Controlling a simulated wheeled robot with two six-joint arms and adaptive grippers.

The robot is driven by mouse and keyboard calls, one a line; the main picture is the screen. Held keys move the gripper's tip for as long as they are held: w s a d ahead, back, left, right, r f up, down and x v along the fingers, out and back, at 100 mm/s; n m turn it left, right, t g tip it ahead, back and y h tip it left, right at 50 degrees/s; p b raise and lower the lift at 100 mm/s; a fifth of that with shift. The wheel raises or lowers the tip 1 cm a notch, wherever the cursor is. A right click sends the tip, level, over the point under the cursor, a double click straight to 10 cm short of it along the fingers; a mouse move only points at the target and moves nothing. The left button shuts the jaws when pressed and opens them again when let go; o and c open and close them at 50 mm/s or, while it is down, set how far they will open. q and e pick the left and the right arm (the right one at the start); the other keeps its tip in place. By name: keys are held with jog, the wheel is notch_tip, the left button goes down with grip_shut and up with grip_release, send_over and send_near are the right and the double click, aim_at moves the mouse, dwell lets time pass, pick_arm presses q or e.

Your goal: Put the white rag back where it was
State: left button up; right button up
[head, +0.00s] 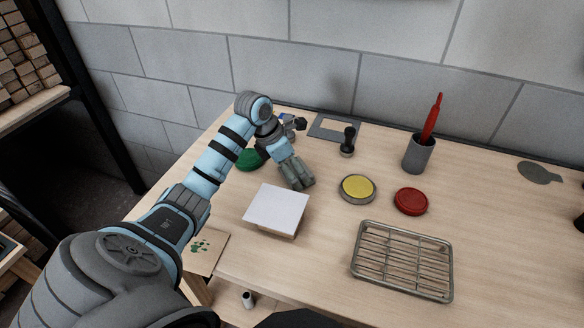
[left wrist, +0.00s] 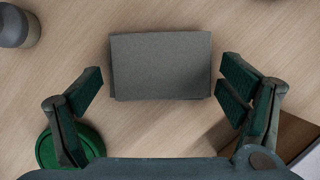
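A flat white square (head: 277,208), crisp-edged, lies on a wooden block; I cannot tell whether it is the rag. A corner of the block (left wrist: 290,135) shows at the lower right of the left wrist view. My left gripper (head: 300,185) is just behind it, pointing down at the table. In the left wrist view its two fingers (left wrist: 160,88) are wide apart. Between them in that picture lies a grey, layered, rectangular slab (left wrist: 160,65) on the wood, apparently untouched. The arm hides it in the head view. My right gripper is out of view.
A green round tin (head: 248,160), black-handled stamp (head: 347,143), yellow tin (head: 357,188) and red tin (head: 411,201) stand nearby. A wire rack (head: 402,262) is at front right, a grey cup (head: 417,155) behind it. A green-printed card (head: 205,250) lies front left.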

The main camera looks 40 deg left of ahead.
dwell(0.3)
pick_arm(q)
jog(key=shift+r, duration=0.35)
jog(key=p+v, duration=0.1)
jog(key=v, duration=1)
jog(key=shift+r, duration=0.3)
jog(key=shift+s+a, duration=0.1)
